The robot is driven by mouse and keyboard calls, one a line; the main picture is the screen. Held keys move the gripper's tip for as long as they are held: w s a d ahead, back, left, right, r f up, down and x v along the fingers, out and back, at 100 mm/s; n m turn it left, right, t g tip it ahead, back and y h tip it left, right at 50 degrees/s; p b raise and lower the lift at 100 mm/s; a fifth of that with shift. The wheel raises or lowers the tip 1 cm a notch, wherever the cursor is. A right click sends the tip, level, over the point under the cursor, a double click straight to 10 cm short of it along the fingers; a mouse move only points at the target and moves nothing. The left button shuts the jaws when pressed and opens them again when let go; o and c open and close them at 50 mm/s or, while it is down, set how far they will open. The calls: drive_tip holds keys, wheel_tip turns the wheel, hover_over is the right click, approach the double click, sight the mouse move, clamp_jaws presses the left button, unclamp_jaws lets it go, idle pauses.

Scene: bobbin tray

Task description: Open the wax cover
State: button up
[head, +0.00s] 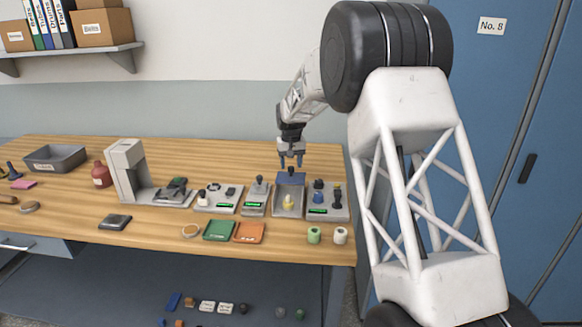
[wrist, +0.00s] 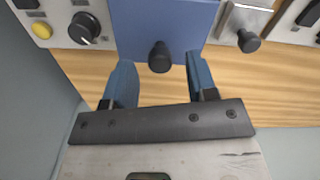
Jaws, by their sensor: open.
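The wax cover, a flat blue plate (head: 290,179), is at the back of a grey bench unit (head: 288,211). A pale yellow piece (head: 288,201) shows in front of it on the unit. In the wrist view the blue cover (wrist: 163,22) has a black round knob (wrist: 160,57) near its lower picture edge. My gripper (head: 291,163) is directly above the cover in the head view. In the wrist view its blue fingers (wrist: 160,76) are apart, one on each side of the knob, with nothing held. I cannot tell their height gap to the knob.
A panel with knobs (head: 324,205) stands right of the unit, and another device (head: 256,198) stands close on its left. Green (head: 219,229) and orange (head: 249,232) pads and two small spools (head: 314,235) lie in front. Bare wood shows behind the cover in the wrist view.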

sight(291, 168)
drive_tip(key=shift+r, duration=3.1)
drive_tip(key=s+d+r+m, duration=0.1)
drive_tip(key=s+d+r, duration=0.4)
drive_tip(key=s, duration=0.5)
drive_tip(key=s+d+r+t, duration=0.1)
drive_tip(key=s+d+r, duration=0.3)
drive_tip(key=s+d, duration=0.45)
drive_tip(key=s+d+r+m, duration=0.1)
drive_tip(key=s+d+r, duration=0.35)
drive_tip(key=s, duration=0.65)
drive_tip(key=s+d+f, duration=0.2)
drive_tip(key=s+d, duration=0.1)
drive_tip(key=s, duration=0.8)
drive_tip(key=s+d+f+t, duration=0.1)
drive_tip(key=s+d+f, duration=0.2)
drive_tip(key=s, duration=0.8)
drive_tip(key=s+d+f+m, duration=0.1)
drive_tip(key=s+d+f, duration=0.1)
drive_tip(key=s, duration=0.9)
drive_tip(key=shift+s+d+f+t, duration=0.3)
drive_tip(key=shift+s+d, duration=0.05)
drive_tip(key=shift+d, duration=0.55)
